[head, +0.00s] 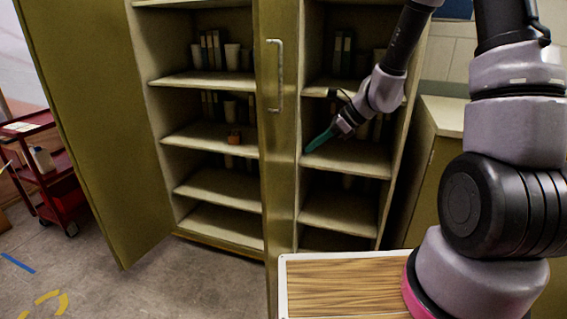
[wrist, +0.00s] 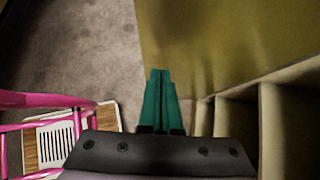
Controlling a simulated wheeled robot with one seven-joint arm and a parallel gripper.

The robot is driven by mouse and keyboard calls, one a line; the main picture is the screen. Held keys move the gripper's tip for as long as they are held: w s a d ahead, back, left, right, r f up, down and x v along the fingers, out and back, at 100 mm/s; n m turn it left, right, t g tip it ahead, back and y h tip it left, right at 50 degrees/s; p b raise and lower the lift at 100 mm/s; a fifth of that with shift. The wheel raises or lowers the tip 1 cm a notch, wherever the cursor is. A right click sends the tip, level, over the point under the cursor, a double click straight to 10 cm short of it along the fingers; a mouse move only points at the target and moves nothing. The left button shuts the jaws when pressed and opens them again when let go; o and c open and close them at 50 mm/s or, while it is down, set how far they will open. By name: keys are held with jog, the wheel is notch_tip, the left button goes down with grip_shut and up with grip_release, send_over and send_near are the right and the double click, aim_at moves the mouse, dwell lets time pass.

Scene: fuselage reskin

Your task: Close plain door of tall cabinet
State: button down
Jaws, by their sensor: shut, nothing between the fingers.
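The tall olive cabinet (head: 218,187) stands open, with pale shelves inside. A plain door (head: 85,110), with no handle showing, stands swung wide open at its left. A narrow olive panel with a silver bar handle (head: 275,75) stands upright in the middle, splitting the shelves in view. My gripper (head: 308,149) has teal fingers, shut and empty, just right of that panel and in front of the right-hand shelves. In the wrist view the fingers (wrist: 162,73) point at a broad olive panel (wrist: 230,45); I cannot tell whether they touch it.
The shelves hold dark binders, pale cups and a small orange-brown item (head: 234,136). A red cart (head: 40,165) stands at the far left. A wood-topped surface (head: 345,285) is at the front, and a lower olive cabinet (head: 440,160) at the right.

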aim_at(270, 167)
jog(key=shift+w+a+f, duration=0.45)
jog(key=shift+a+f, duration=0.6)
jog(key=shift+a, duration=0.6)
jog(key=shift+w+a+f, duration=0.5)
jog(key=shift+a+f, duration=0.5)
jog(key=shift+a, duration=0.6)
jog(key=shift+w+a+f, duration=0.45)
jog(key=shift+a+f, duration=0.6)
jog(key=shift+a, duration=0.6)
